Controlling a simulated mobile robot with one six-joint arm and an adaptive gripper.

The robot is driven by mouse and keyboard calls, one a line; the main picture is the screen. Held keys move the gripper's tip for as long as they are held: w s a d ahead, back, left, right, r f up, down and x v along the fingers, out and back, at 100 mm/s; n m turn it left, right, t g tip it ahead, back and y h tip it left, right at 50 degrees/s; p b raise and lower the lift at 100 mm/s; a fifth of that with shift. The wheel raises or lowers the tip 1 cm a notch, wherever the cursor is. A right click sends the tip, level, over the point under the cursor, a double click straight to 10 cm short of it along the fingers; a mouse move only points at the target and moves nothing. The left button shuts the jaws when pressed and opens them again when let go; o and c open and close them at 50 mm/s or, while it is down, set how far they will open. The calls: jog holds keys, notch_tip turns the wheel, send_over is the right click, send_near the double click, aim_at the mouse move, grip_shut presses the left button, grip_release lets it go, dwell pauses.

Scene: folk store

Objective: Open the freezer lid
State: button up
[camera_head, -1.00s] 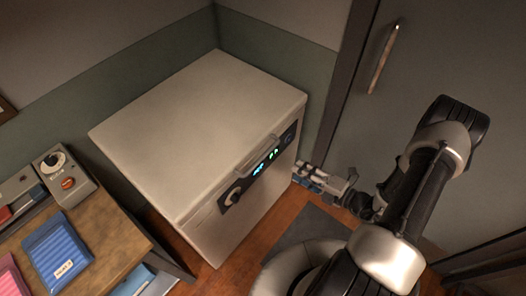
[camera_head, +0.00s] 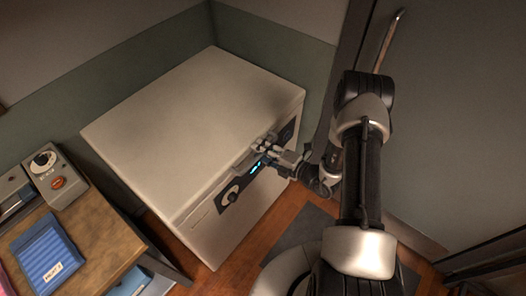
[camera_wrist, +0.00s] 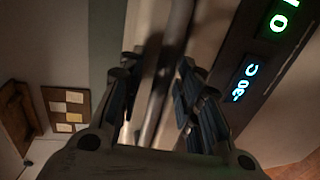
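The white chest freezer (camera_head: 222,238) stands against the wall. Its lid (camera_head: 185,115) lies flat and closed. The lid's handle (camera_head: 246,160) is a bar on the front edge, above the dark control panel (camera_head: 230,195). My gripper (camera_head: 266,146) is at the handle's right part and hides some of it. In the wrist view my gripper (camera_wrist: 157,78) is open, with its two dark fingers apart. The handle bar (camera_wrist: 177,45) runs between them; I cannot tell whether either finger touches it. The lit display (camera_wrist: 243,82) reads -30 C.
A wooden desk (camera_head: 95,245) with a grey device (camera_head: 55,178) and a blue folder (camera_head: 50,255) stands at the left. A grey door with a long handle (camera_head: 388,42) is at the right. The air above the lid is clear.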

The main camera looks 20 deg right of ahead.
jog(key=shift+c, duration=0.4)
grip_shut()
dwell(0.4)
